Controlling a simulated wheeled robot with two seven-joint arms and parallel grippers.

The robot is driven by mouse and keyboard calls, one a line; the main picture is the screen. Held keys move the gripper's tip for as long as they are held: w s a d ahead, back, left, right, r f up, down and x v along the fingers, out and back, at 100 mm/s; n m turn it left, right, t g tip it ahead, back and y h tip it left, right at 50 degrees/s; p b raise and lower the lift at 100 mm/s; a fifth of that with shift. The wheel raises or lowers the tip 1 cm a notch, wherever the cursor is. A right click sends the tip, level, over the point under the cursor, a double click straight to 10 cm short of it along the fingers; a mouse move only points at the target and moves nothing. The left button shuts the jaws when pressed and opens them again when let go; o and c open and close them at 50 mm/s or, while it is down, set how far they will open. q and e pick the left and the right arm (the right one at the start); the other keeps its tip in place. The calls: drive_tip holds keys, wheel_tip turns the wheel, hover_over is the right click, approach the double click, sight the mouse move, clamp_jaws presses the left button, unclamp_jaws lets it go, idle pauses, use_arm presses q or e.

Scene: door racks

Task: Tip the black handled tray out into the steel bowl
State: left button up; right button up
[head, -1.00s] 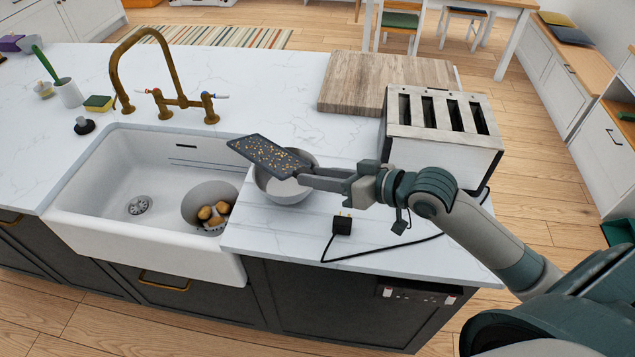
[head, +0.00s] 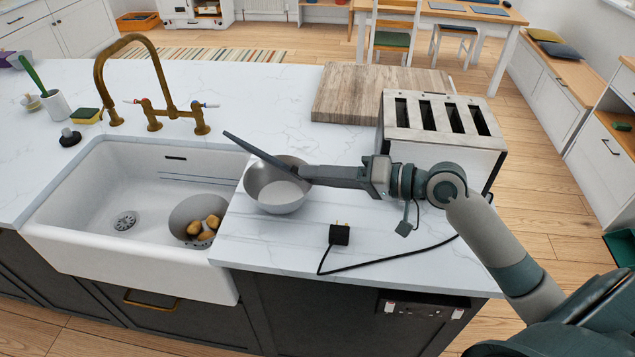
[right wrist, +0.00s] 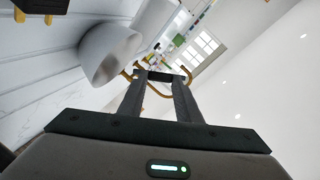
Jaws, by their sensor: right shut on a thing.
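The black handled tray (head: 256,148) is tilted steeply and shows nearly edge-on above the steel bowl (head: 277,199). Its face is turned out of sight, so I cannot tell whether bits still lie on it. The bowl stands upright on the counter just right of the sink; no bits can be made out inside it. My right gripper (head: 308,173) is shut on the tray's near end, over the bowl's right rim. In the right wrist view the fingers (right wrist: 161,80) close on the dark tray end, with the bowl (right wrist: 106,52) to the left. My left gripper is not in view.
The white sink (head: 120,190) is left of the bowl, with potatoes (head: 204,228) in a round container. The toaster (head: 443,130) and wooden board (head: 375,95) stand right and behind. A black plug (head: 340,234) and cord lie in front.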

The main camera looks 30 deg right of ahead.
drive_tip(key=m, duration=0.1)
drive_tip(key=d+m+y+b, duration=0.1)
drive_tip(key=m, duration=0.1)
drive_tip(key=shift+w+d+f+m+y, duration=0.3)
drive_tip(key=shift+w+f, duration=0.05)
drive_tip(key=shift+w, duration=0.05)
drive_tip(key=shift+t, duration=0.3)
idle(1.7)
